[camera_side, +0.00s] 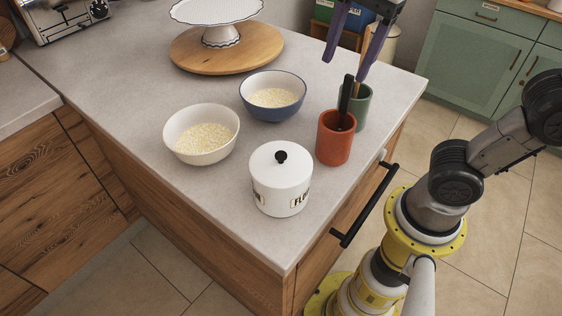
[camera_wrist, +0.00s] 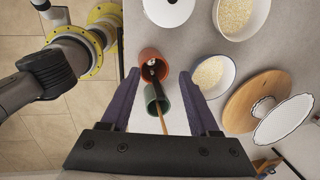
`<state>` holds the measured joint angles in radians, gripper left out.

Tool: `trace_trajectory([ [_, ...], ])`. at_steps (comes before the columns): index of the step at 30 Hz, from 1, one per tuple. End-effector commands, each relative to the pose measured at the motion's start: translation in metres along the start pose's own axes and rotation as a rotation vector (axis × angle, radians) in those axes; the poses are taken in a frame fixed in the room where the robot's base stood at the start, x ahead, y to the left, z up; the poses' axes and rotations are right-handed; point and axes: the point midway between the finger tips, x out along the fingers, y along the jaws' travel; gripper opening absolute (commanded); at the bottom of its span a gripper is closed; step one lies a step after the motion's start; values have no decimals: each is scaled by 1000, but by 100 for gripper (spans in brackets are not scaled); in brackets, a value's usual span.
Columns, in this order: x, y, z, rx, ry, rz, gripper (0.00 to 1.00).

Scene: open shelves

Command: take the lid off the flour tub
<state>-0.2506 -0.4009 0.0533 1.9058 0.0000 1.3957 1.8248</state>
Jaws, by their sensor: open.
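The white flour tub (camera_side: 281,192) stands upright near the counter's front corner, with part of its "FLOUR" label showing. Its white lid (camera_side: 272,165) with a black knob (camera_side: 281,157) sits on top. In the wrist view the lid (camera_wrist: 168,8) is at the top edge, partly cut off. My gripper (camera_side: 343,68) is open and empty, with two purple fingers pointing down. It is above the counter behind the tub, over the area of the green and orange cups. In the wrist view my gripper (camera_wrist: 160,85) has its fingers spread on either side of the cups.
An orange cup (camera_side: 334,146) holding a dark utensil and a green cup (camera_side: 362,103) stand right of the tub. A cream bowl (camera_side: 172,140) and a blue bowl (camera_side: 247,98), both with pale flakes, stand left and behind. A wooden board (camera_side: 188,55) carries a cake stand (camera_side: 222,37).

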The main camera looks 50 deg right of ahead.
Motion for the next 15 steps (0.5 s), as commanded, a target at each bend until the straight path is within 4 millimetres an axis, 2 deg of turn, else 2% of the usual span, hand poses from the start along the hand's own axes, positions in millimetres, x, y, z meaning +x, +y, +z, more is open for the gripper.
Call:
trace_trajectory([
  [1, -2, -12, 16, 56, 3, 38, 62],
  [4, -2, -32, 50, 131, 20, 102, 62],
  [9, 11, -47, 96, 48, 37, 157, 62],
  [12, 21, -43, 108, 8, 48, 182, 62],
  [15, 26, -40, 111, -4, 49, 185, 62],
])
